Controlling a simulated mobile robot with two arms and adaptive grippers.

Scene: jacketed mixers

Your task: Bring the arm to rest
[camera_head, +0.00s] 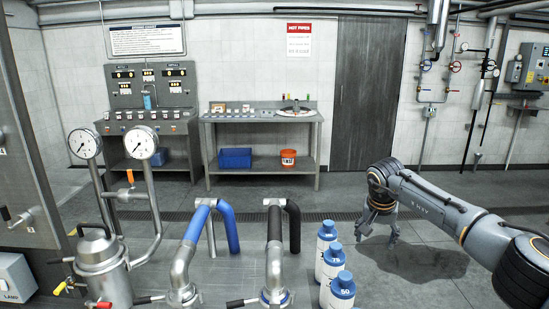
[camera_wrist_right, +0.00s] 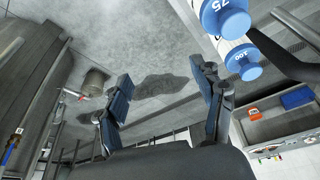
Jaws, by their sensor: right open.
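My right arm comes in from the right in the head view. Its gripper (camera_head: 378,232) points down over the floor, just right of the blue-capped bottles. The wrist view shows the two fingers of this gripper (camera_wrist_right: 165,95) spread apart with nothing between them. My left gripper is in neither view.
White bottles with blue caps (camera_head: 333,262) stand close left of the gripper; two also show in the wrist view (camera_wrist_right: 240,55). Pipes with blue (camera_head: 228,228) and black (camera_head: 293,228) sleeves stand further left. A workbench (camera_head: 262,117) stands at the back wall. Floor behind the gripper is clear.

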